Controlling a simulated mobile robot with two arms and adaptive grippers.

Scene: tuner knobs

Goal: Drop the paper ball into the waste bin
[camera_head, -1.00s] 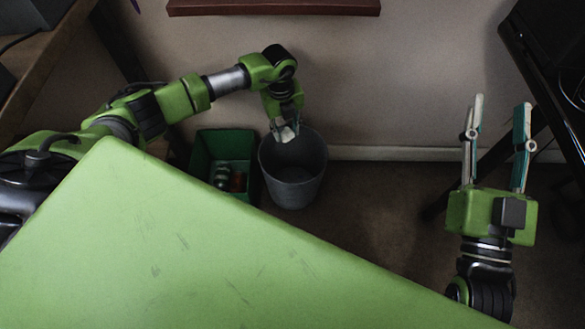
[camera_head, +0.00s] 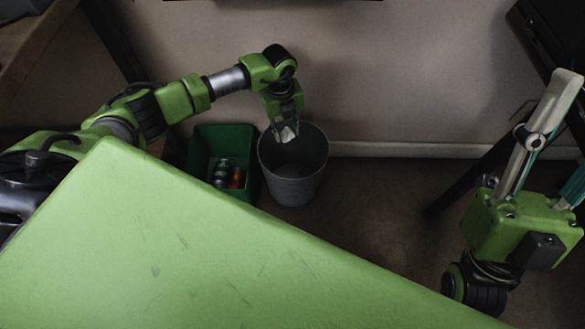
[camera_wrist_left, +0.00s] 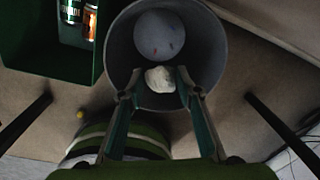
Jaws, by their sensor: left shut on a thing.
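The white paper ball (camera_wrist_left: 160,79) is held between the fingertips of my left gripper (camera_wrist_left: 155,84). In the head view the paper ball (camera_head: 287,134) shows at the tips of my left gripper (camera_head: 284,126), over the left rear part of the grey waste bin (camera_head: 295,195). In the left wrist view the bin's round opening (camera_wrist_left: 122,45) lies behind the ball, and the bin's floor shows beyond it. My right gripper (camera_head: 568,135) is at the right edge of the head view, its fingers apart and empty, far from the bin; one finger is partly cut off.
A green box (camera_head: 222,137) with several cans stands left of the bin, close beside it. A small yellow thing (camera_wrist_left: 80,114) lies on the floor in the left wrist view. The wall is behind the bin, and dark furniture legs stand at the right. Floor right of the bin is clear.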

